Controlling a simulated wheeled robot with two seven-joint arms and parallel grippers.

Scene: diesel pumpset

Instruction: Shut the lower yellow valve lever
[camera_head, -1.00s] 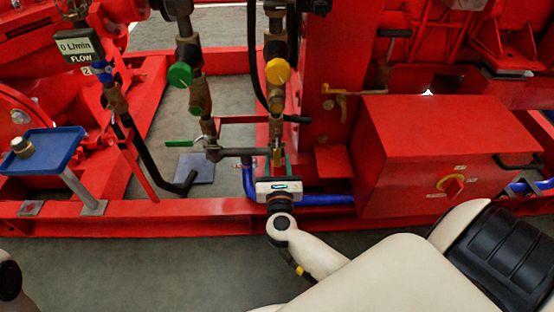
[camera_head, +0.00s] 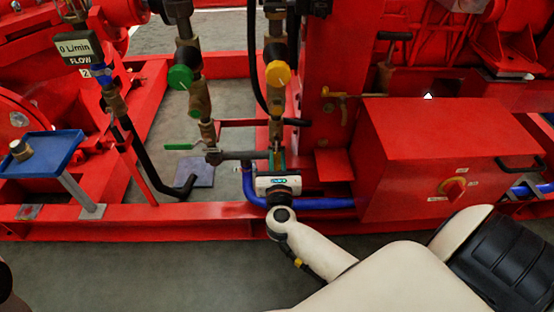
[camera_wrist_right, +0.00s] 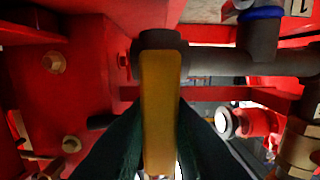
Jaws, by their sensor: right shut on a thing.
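The lower yellow lever shows large and upright in the right wrist view (camera_wrist_right: 160,112), running down from a dark valve body (camera_wrist_right: 160,42) on a grey pipe. My right gripper (camera_head: 277,160) reaches the lever from the front, low in the middle of the head view. Its dark fingers in the wrist view stand on both sides of the lever and are shut on it. In the head view the lever is small and mostly hidden by the gripper. My left gripper does not show.
A red box (camera_head: 430,130) with a rotary switch stands right of my right gripper. Another yellow lever (camera_head: 340,94) sits higher on the red post. A green lever (camera_head: 180,146) and black hose are left. A blue pipe (camera_head: 325,203) runs close beside the gripper.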

